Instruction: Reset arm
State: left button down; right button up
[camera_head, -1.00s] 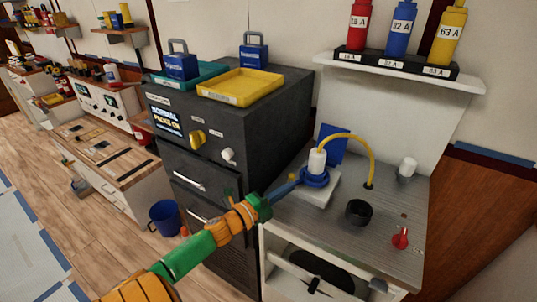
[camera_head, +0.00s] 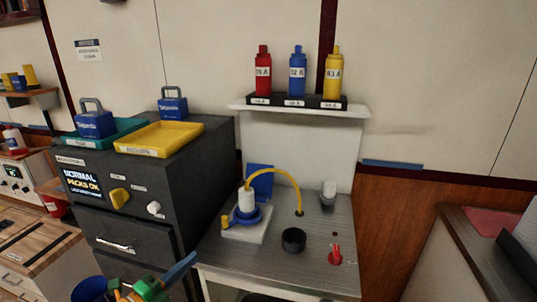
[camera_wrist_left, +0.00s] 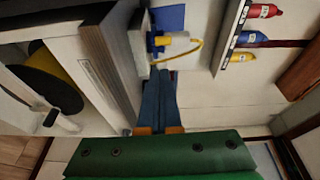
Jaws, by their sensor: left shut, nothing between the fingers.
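My left gripper (camera_head: 188,263) has blue fingers and shows at the bottom of the head view, with part of my green and orange arm behind it. It is in front of the dark cabinet, left of the metal bench's front corner. In the left wrist view its fingers (camera_wrist_left: 161,76) are together and empty, pointing up the picture beside the bench side. The white plug with a blue ring (camera_head: 247,205) and its yellow cable (camera_head: 280,174) stand on the bench, apart from the fingers. My right gripper is not in view.
The dark cabinet (camera_head: 208,192) carries a yellow tray (camera_head: 160,139) and blue padlock-shaped packs (camera_head: 95,124). On the bench (camera_head: 268,268) are a black cup (camera_head: 293,240) and a red knob (camera_head: 335,255). Three labelled bottles stand on the shelf (camera_head: 300,106). A blue bucket (camera_head: 89,289) is at lower left.

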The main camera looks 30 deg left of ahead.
pick_arm(q)
jog(key=s+f+n+g+y, duration=0.25)
jog(key=s+f+n, duration=0.2)
jog(key=f, duration=0.65)
jog(key=s+f+n+g+y, duration=0.2)
jog(key=s+f+n+g, duration=0.3)
jog(key=f, duration=0.7)
jog(key=s+d+f+n+g+h, duration=0.3)
jog(key=s+d+f+n+g, duration=0.3)
jog(key=s+d+f, duration=1.1)
jog(key=s+d+g, duration=0.1)
jog(key=d+g, duration=0.1)
jog(key=g, duration=0.1)
jog(key=shift+s+f, duration=0.2)
jog(key=shift+n, duration=0.25)
